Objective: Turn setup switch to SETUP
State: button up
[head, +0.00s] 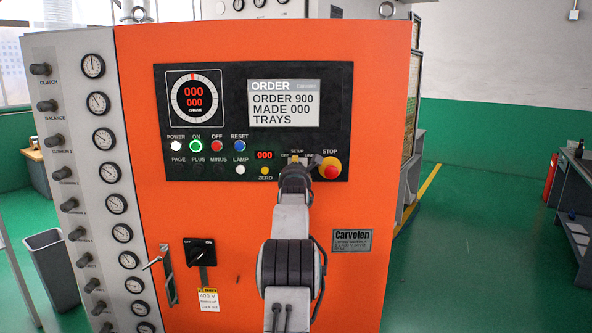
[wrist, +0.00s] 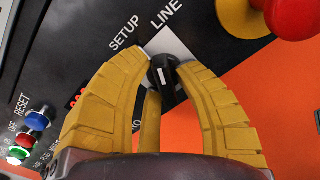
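The setup switch is a small black knob (wrist: 164,88) with a white mark, on a pale plate on the black control panel. The labels SETUP and LINE show above it in the wrist view. I cannot tell which label the mark points at. My gripper (wrist: 163,72) has its yellow fingers on either side of the knob; whether they press on it is unclear. In the head view my gripper (head: 296,159) is at the switch below the order screen and hides most of it.
The red stop button (head: 330,168) on its yellow base is close to the right of my gripper. The ZERO button (head: 264,170) and the lamp button (head: 240,170) are to its left. The orange cabinet front (head: 215,215) surrounds the panel. Green floor lies to the right.

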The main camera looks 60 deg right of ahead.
grip_shut()
jog(key=shift+f+n+b, duration=0.2)
jog(key=shift+n+b, duration=0.4)
jog(key=shift+b, duration=0.4)
jog(key=shift+r+n+b, duration=0.2)
jog(key=shift+n+b, duration=0.35)
jog(key=shift+n, duration=1.05)
jog(key=shift+o, duration=2.2)
grip_release()
jog(key=shift+a, duration=0.15)
jog(key=v, duration=1.2)
jog(key=shift+o, duration=0.2)
